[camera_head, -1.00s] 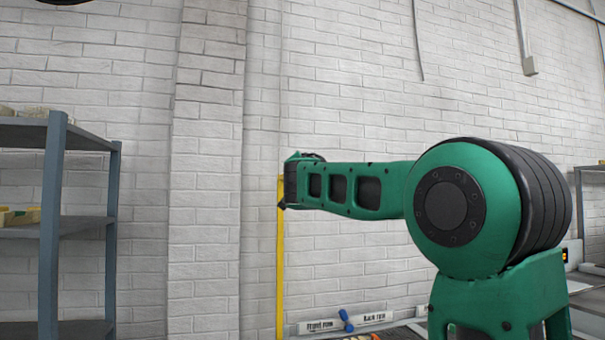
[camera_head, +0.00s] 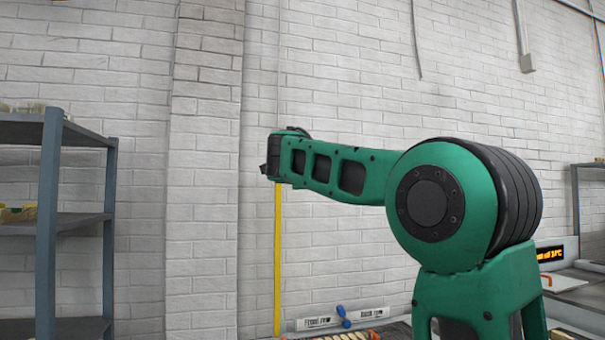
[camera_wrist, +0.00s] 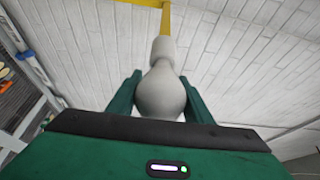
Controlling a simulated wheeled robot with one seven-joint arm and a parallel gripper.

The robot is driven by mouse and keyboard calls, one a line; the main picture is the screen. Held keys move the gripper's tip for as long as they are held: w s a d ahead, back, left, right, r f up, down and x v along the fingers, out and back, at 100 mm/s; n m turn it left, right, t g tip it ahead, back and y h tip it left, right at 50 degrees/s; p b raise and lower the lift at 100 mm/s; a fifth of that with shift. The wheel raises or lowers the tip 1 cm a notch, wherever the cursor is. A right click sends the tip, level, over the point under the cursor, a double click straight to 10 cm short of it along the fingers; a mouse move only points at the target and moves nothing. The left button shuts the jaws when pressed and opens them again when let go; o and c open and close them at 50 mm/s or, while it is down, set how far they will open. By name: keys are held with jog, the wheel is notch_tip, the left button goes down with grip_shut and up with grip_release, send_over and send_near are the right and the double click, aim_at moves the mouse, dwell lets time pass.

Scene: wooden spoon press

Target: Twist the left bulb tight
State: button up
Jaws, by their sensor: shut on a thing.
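A pale grey bulb (camera_wrist: 161,96) fills the middle of the wrist view, its round end towards me and its narrower neck pointing up and away. My gripper (camera_wrist: 162,90) has one green finger on each side of the bulb and is shut on it. The neck's far end overlaps a yellow bar (camera_wrist: 166,18); I cannot tell whether it sits in a socket there. No second bulb shows. In the head view, my arm stretches left, and neither gripper nor bulb can be made out.
A yellow upright (camera_head: 278,262) stands against the white brick wall (camera_head: 340,90). A grey shelf rack (camera_head: 48,215) is at the left. At the bottom, a labelled strip (camera_head: 318,323) and a blue-handled item (camera_head: 343,316) lie on a bench. A lit display (camera_head: 549,254) is at the right.

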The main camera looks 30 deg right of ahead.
jog(key=shift+d+f, duration=0.1)
jog(key=shift+f, duration=0.2)
jog(key=o, duration=1.1)
jog(key=shift+c, duration=0.2)
jog(key=shift+r, duration=0.1)
jog(key=shift+s+a, duration=0.2)
jog(key=v, duration=1)
jog(key=shift+a, duration=0.15)
